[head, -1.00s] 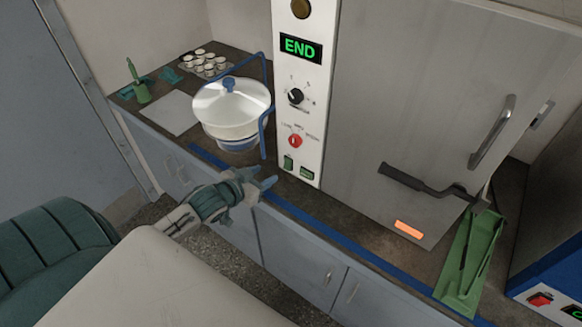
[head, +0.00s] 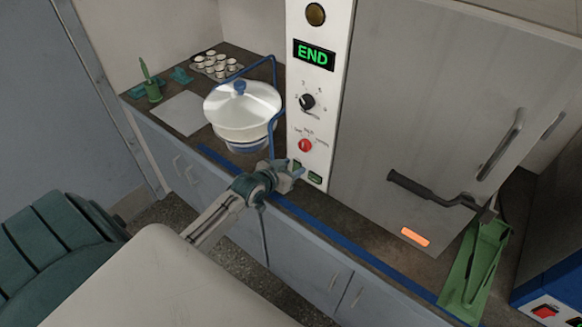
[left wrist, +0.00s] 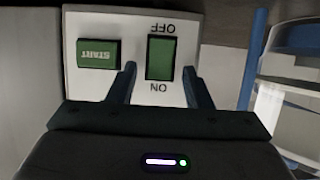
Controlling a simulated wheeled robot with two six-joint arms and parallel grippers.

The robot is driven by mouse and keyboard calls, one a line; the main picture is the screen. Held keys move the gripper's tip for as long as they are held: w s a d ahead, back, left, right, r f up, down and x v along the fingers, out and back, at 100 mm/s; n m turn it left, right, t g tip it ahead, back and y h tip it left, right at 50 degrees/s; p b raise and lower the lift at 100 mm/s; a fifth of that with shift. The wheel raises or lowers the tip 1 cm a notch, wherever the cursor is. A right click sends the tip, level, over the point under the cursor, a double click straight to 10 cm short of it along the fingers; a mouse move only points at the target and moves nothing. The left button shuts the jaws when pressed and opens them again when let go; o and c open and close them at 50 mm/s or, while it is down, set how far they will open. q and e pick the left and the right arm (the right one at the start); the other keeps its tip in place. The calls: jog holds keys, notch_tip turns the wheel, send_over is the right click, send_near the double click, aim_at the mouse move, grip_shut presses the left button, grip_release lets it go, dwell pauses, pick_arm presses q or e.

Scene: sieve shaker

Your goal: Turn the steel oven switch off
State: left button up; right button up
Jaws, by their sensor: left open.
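The steel oven (head: 440,90) stands on the bench, with a white control panel (head: 330,20) on its left side. Its green rocker switch (left wrist: 160,59) shows upside down in the left wrist view, between OFF and ON labels. I cannot tell which side is pressed in. My left gripper (head: 294,172) is open and empty at the foot of the panel, largely covering the switch in the head view. In the left wrist view, its fingertips (left wrist: 160,75) flank the lower part of the switch; contact cannot be told. My right gripper is not in view.
A green START button (left wrist: 98,54) sits beside the switch. The panel also has an END display (head: 314,55), a black knob (head: 307,102) and a red knob (head: 305,145). A white lidded sieve pot (head: 243,110) stands close left. A green stand (head: 472,265) is at right.

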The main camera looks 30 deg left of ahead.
pick_arm(q)
jog(key=c, duration=0.7)
jog(key=shift+c, duration=1.4)
jog(key=shift+f+b, duration=0.2)
jog(key=shift+b, duration=0.1)
jog(key=t+b, duration=0.1)
jog(key=b, duration=0.1)
jog(key=f+t+b, duration=0.1)
jog(key=b, duration=0.1)
jog(key=shift+s+t, duration=0.25)
jog(key=shift+t, duration=0.05)
jog(key=shift+r+t+b, duration=0.15)
jog(key=shift+t+b, duration=0.25)
jog(key=shift+b, duration=0.35)
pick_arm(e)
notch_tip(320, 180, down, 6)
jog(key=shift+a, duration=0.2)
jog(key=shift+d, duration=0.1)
